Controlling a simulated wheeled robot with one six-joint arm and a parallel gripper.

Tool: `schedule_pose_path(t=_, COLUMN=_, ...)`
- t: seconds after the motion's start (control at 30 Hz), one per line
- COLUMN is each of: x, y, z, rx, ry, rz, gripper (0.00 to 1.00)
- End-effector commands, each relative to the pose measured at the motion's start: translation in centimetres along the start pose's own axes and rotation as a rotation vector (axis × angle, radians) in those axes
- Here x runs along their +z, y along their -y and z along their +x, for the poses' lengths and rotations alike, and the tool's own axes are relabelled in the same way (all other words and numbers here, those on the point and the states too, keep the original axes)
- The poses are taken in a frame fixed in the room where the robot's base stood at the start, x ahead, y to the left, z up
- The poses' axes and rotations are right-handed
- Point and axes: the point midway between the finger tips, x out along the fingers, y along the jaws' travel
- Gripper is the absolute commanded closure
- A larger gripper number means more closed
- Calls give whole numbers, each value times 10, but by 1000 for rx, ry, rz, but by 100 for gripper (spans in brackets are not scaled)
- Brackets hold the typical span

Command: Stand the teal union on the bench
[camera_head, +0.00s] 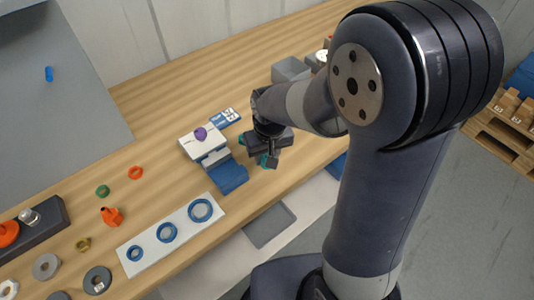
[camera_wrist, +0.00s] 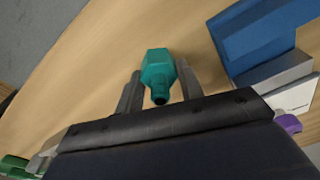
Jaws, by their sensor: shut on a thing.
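The teal union (camera_wrist: 158,70) is a small faceted fitting with a narrower round neck. In the wrist view it sits between the two fingers of my gripper (camera_wrist: 158,92), which is shut on it. In the head view my gripper (camera_head: 268,158) points down over the wooden bench (camera_head: 285,185), right of the blue and white fixture. Only slivers of the teal union (camera_head: 264,161) show there beside the fingers. I cannot tell whether its lower end touches the bench.
The white and blue fixture (camera_head: 229,177) with a purple knob (camera_head: 201,133) stands close left of my gripper. A white strip with blue rings (camera_head: 168,232) lies nearer the front. Grey bins (camera_head: 290,70) stand behind. Bare wood lies right of my gripper, towards the bench edge.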

Motion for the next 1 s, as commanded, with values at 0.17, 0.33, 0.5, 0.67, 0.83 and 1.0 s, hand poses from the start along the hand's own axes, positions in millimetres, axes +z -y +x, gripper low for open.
schedule_pose_path(t=0.17, x=0, y=0, z=1, rx=0, ry=1, rz=0, gripper=53)
schedule_pose_path(t=0.33, x=0, y=0, z=1, rx=0, ry=1, rz=0, gripper=42)
schedule_pose_path(t=0.5, x=0, y=0, z=1, rx=0, ry=1, rz=0, gripper=42)
schedule_pose_path(t=0.67, x=-1, y=0, z=-7, rx=0, ry=-2, rz=0, gripper=42)
schedule_pose_path(t=0.83, x=-1, y=0, z=-37, rx=0, ry=-5, rz=0, gripper=42)
schedule_pose_path(t=1.0, x=-1, y=0, z=-76, rx=0, ry=-6, rz=0, gripper=42)
